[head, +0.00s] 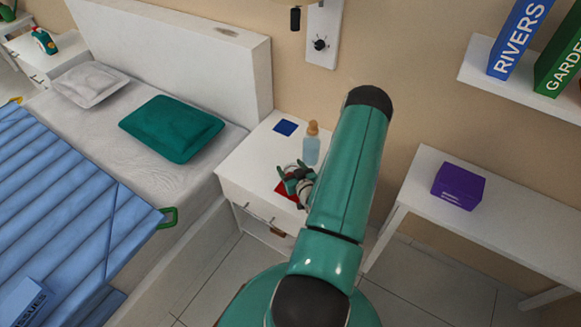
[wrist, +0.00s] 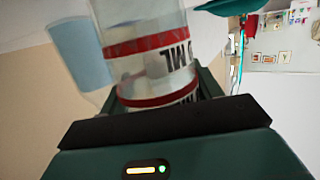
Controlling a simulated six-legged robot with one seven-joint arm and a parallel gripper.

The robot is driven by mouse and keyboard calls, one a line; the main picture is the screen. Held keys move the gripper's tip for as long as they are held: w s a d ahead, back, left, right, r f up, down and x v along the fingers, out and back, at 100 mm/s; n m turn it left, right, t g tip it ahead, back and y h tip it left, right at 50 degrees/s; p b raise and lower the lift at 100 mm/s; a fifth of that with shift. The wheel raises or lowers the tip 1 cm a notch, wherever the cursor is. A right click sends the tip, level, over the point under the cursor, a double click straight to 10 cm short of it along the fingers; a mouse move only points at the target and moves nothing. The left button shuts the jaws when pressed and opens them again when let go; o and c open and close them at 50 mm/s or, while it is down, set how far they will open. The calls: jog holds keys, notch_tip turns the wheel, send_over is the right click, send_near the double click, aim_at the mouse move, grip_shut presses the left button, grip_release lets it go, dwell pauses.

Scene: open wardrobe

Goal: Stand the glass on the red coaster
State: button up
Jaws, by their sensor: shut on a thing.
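My gripper (head: 297,177) is over the white nightstand and shut on the glass. In the wrist view the glass (wrist: 150,65) is clear, with red bands and dark lettering, and sits between the fingers. In the head view only a small pale part of the glass shows, mostly hidden by the gripper. The red coaster (head: 284,192) lies on the nightstand, partly covered by my gripper. I cannot tell whether the glass touches the coaster.
A blue square coaster (head: 286,127) lies at the back. The bed is to the left; a white table with a purple box (head: 459,186) is to the right.

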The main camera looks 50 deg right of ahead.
jog(key=shift+f, duration=0.15)
jog(key=o, duration=1.1)
jog(key=shift+s, duration=0.1)
jog(key=shift+c, duration=0.2)
